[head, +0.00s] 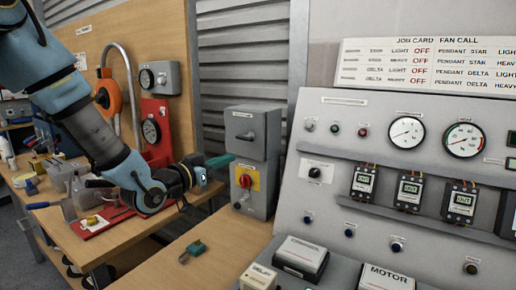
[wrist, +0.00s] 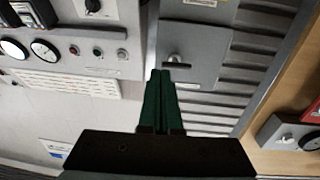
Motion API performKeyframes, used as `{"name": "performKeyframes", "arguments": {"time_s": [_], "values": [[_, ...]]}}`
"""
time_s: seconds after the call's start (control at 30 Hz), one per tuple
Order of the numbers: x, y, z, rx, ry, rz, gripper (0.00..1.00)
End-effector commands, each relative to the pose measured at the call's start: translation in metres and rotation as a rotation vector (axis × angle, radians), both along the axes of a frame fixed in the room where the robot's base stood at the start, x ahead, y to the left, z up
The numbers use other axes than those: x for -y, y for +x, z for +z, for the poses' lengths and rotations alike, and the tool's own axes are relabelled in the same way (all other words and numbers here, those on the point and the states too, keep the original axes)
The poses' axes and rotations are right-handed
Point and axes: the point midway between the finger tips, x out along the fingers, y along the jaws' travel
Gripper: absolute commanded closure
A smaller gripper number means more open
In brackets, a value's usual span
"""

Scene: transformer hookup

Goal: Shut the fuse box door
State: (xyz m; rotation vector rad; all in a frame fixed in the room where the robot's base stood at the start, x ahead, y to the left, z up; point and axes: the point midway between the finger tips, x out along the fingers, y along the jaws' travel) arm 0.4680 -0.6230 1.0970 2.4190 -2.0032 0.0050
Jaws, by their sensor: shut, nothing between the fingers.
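The grey fuse box (head: 272,142) is mounted by the slatted metal wall, left of the control panel. Its upper door (head: 246,122) has a small dark handle and looks flush with the box. I see no open gap, but cannot tell whether it is fully shut. In the wrist view the grey door face (wrist: 205,70) and its handle (wrist: 178,60) lie just beyond my fingertips. My gripper (head: 228,159) has green fingers pressed together and empty, at the door's lower left in the head view. I cannot tell whether they touch it.
A red and yellow rotary switch (head: 245,181) sits below the door. The control panel (head: 330,200) with gauges stands close on the right. A wooden bench (head: 225,250) below holds a small green and tan piece (head: 193,250). Tools crowd the bench at left.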

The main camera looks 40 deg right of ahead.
Motion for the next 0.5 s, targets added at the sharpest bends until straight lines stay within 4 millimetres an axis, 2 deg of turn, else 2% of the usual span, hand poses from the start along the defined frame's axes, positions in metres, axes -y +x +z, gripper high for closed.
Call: {"name": "performKeyframes", "arguments": {"time_s": [0.5], "values": [[0.099, 0.018, 0.004, -0.003, 0.001, 0.001, 1.0]]}}
